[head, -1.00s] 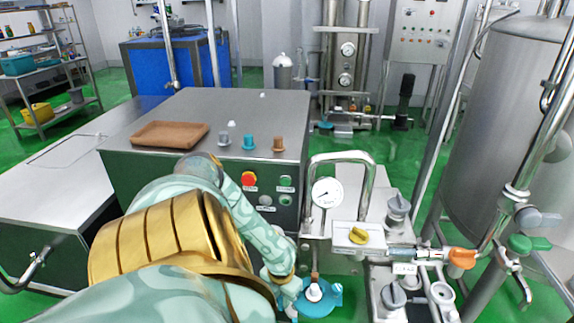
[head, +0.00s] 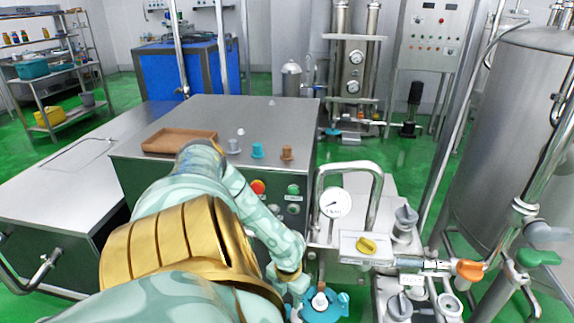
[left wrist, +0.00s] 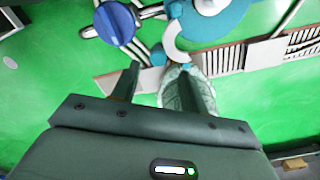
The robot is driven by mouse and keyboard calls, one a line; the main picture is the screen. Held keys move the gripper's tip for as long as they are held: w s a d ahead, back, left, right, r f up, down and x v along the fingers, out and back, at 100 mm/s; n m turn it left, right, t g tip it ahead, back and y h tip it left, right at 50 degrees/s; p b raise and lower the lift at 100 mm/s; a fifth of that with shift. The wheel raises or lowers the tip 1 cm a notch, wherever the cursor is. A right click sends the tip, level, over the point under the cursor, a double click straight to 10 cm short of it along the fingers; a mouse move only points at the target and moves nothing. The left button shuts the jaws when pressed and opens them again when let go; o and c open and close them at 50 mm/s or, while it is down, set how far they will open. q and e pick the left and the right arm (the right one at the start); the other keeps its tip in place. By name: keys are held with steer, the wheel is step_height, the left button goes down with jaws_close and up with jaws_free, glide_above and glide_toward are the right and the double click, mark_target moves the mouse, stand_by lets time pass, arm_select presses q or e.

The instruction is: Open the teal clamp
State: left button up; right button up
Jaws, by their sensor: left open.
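The teal clamp (head: 322,309) sits around a pale fitting at the bottom of the head view, low on the pipework. It also shows at the top of the left wrist view (left wrist: 232,27), cut by the frame edge, with a small teal end near my fingers. My left gripper (head: 300,305) is just left of the clamp in the head view, mostly hidden by my own arm and the lower edge. In the left wrist view its two fingers (left wrist: 160,80) are apart, with nothing clearly held between them. Contact with the clamp cannot be told. My right gripper is out of view.
A pressure gauge (head: 335,203) and bent steel pipe stand behind the clamp. A yellow knob (head: 366,245), an orange handle (head: 469,270) and grey-knobbed valves (head: 399,305) crowd its right. A steel cabinet (head: 215,125) with a brown tray (head: 180,141) stands behind my arm.

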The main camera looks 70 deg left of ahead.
mark_target(288, 307)
arm_select(q)
step_height(288, 307, up, 11)
steer(key=p, duration=0.2)
steer(key=shift+f, duration=0.1)
stand_by(0.4)
